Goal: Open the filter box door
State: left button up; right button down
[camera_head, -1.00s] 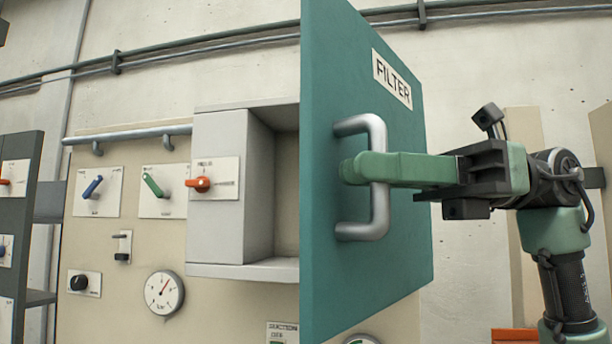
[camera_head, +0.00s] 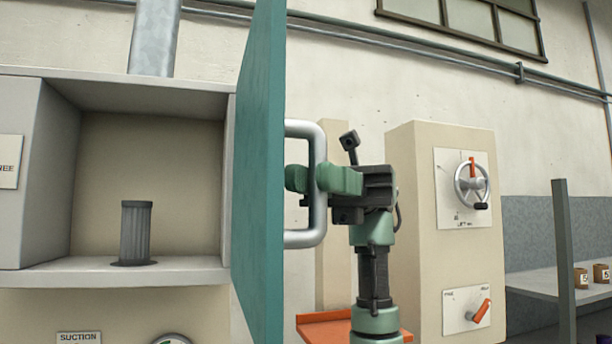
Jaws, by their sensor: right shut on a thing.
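The teal filter box door (camera_head: 258,180) stands swung open and shows nearly edge-on, at the right side of the grey filter box (camera_head: 128,270). The box's inside is in plain view, with a grey ribbed filter cartridge (camera_head: 137,232) upright on its floor. The door's silver handle (camera_head: 318,220) is on the door's right face. My right gripper (camera_head: 308,180) is shut on the handle, its green fingers around the upright bar. The FILTER label is out of sight at this angle. My left gripper is not in view.
A beige cabinet (camera_head: 415,230) with a handwheel (camera_head: 472,184) and a red-handled switch (camera_head: 480,309) stands to the right. An orange tray (camera_head: 345,328) is low behind my right arm. A shelf with small brown containers (camera_head: 580,278) is at the far right.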

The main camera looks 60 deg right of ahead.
jog(key=shift+r, duration=0.1)
jog(key=c, duration=1.6)
grip_release()
jog(key=shift+c, duration=0.2)
jog(key=w+d, duration=0.1)
jog(key=d, duration=0.6)
jog(key=shift+w+d, duration=0.25)
jog(key=shift+d, duration=0.05)
